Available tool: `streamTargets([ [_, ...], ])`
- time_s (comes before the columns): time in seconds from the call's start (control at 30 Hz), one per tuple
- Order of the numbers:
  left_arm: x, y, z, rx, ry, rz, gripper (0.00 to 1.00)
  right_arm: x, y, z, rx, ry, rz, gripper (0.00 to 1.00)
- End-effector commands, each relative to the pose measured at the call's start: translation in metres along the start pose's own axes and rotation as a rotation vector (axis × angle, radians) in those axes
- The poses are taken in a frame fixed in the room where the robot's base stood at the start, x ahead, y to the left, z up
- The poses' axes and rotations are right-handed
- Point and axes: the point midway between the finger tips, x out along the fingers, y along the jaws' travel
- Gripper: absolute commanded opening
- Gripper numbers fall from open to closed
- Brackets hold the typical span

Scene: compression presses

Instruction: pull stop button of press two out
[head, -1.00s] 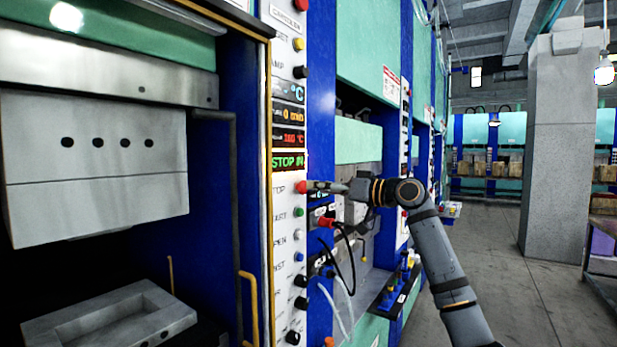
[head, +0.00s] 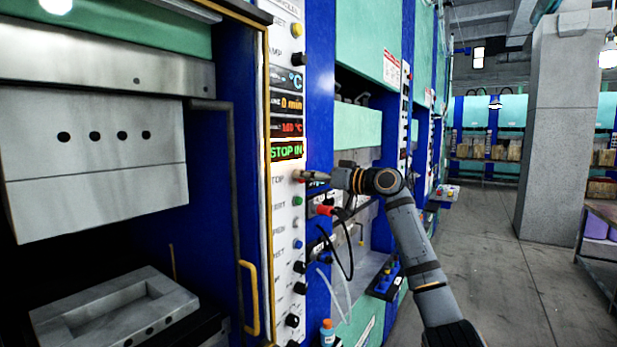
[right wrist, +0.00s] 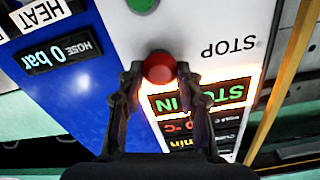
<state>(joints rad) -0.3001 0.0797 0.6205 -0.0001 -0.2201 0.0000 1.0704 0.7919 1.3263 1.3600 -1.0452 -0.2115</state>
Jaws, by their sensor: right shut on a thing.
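The red stop button (right wrist: 159,67) stands on the white control panel beside the label STOP, which appears upside down in the right wrist view. My right gripper (right wrist: 158,75) has one finger on each side of the button and is shut on it. In the head view, the right gripper (head: 303,175) reaches the panel from the right, and its fingertips mostly hide the button. The lit green display (head: 286,151) above the button reads STOP IN. My left gripper is not in view.
A green button (head: 297,201) and several knobs run down the panel (head: 283,225). The open press with its lower mould (head: 115,310) is at left. A blue bottle (head: 327,333) stands low beside the panel. The floor (head: 500,270) at right is clear up to a pillar (head: 555,130).

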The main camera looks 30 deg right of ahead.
Motion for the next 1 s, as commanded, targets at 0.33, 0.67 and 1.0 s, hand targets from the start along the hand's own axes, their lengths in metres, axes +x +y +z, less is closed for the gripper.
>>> streamTargets([
  [0.33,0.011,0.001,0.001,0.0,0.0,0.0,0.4,-0.009,0.002,0.003,-0.003,0.003,0.002,0.0],
  [0.67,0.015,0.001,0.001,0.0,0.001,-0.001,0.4,-0.017,0.0,0.0,0.0,-0.002,0.001,0.36],
  [1.0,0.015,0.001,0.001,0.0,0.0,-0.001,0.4,-0.017,0.0,0.0,0.0,0.0,0.001,0.59],
])
